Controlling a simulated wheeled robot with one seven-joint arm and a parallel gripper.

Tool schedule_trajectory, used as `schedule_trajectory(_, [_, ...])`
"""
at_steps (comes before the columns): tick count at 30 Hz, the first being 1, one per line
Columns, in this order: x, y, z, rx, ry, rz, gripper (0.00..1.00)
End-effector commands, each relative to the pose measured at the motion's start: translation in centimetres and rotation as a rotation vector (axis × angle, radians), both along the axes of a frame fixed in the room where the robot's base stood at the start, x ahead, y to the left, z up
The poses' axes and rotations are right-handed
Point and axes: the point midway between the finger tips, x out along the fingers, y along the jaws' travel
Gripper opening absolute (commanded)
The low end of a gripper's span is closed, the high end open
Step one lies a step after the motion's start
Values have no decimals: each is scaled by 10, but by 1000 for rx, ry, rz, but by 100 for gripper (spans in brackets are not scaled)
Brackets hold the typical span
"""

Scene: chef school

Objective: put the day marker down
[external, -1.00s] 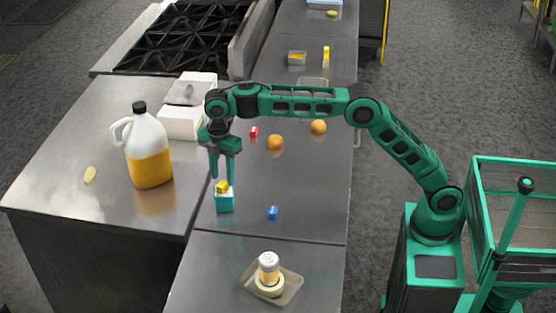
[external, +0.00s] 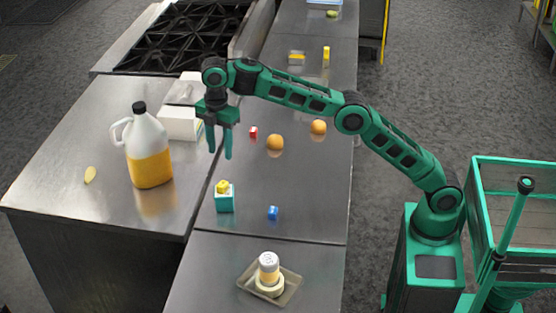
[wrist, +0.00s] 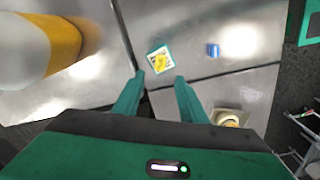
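A small yellow piece (external: 222,187), which I take to be the day marker, rests on the whitish top of a teal box (external: 225,204) on the steel counter. The wrist view also shows the yellow piece (wrist: 161,60) on the box top (wrist: 169,49), just beyond the fingertips. My gripper (external: 220,154) is above the box and apart from it. Its two fingers are spread with nothing between them, also in the wrist view (wrist: 159,76).
A blue block (external: 272,213) lies right of the box. A red block (external: 253,132) and two oranges (external: 275,142) lie farther back. A large jug (external: 149,160) stands to the left. A tray (external: 290,290) with a white-topped jar (external: 268,264) is in front.

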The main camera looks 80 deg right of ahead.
Motion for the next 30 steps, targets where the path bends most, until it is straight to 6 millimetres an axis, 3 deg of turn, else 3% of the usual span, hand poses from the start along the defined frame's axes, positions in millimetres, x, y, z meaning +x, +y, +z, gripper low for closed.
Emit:
schedule_trajectory(7, [-10, -14, 6, -3, -1, -62, 38])
schedule_trajectory(14, [-54, -71, 19, -12, -3, -311, 38])
schedule_trajectory(23, [-156, -157, 10, -19, -8, -717, 38])
schedule_trajectory(30, [-267, -213, -24, -18, -10, -1048, 38])
